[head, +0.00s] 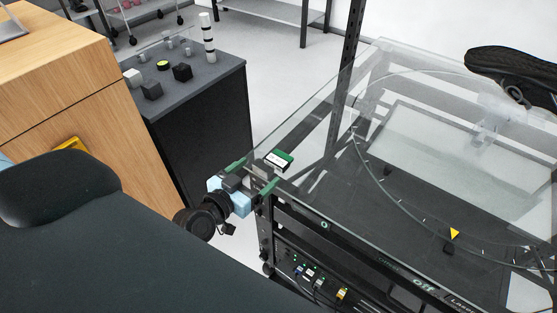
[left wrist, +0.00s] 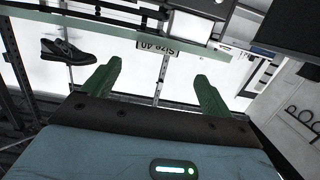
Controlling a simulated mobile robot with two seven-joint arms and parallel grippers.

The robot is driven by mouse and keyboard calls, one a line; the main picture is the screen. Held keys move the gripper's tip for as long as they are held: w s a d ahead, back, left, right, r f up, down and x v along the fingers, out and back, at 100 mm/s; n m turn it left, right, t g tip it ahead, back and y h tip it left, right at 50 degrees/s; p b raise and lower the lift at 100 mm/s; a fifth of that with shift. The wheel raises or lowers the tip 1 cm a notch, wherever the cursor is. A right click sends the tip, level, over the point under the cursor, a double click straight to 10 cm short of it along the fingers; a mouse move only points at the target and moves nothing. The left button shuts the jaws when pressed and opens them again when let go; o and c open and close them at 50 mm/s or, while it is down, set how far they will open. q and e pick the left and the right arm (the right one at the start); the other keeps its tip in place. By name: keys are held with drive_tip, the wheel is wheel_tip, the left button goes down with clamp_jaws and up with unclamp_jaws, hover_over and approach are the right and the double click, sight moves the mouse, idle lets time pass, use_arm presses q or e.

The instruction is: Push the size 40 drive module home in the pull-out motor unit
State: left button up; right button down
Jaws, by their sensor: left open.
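My left gripper (head: 258,171) is at the near left corner of the glass-topped turntable frame, with its green fingers apart and nothing visible between them. A small green block with a white label (head: 279,159) sits just beyond the fingers. In the left wrist view the two fingers (left wrist: 157,72) are spread, and a label reading "SIZE 40" (left wrist: 157,47) shows upside down beyond and between the tips. I cannot tell clearly where the drive module ends and the motor unit begins, nor how deep it sits. My right gripper is out of view.
The glass top (head: 320,150) lies right beside the gripper. A black post (head: 349,60) rises behind it. A black shoe (head: 510,72) is at the upper right. A dark cabinet with several small blocks (head: 205,88) and a wooden cabinet (head: 60,75) stand left.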

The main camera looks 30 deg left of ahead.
sight(274, 163)
use_arm(q)
drive_tip(key=shift+x, duration=0.9)
drive_tip(key=shift+w+d, duration=0.15)
drive_tip(key=shift+w, duration=0.3)
drive_tip(key=shift+p+x, duration=0.35)
drive_tip(key=shift+x, duration=1.9)
drive_tip(key=shift+s+d+f, duration=0.1)
drive_tip(key=shift+d+f, duration=0.05)
drive_tip(key=shift+d, duration=0.05)
drive_tip(key=shift+c, duration=0.2)
drive_tip(key=c, duration=1)
drive_tip(key=shift+c, duration=0.2)
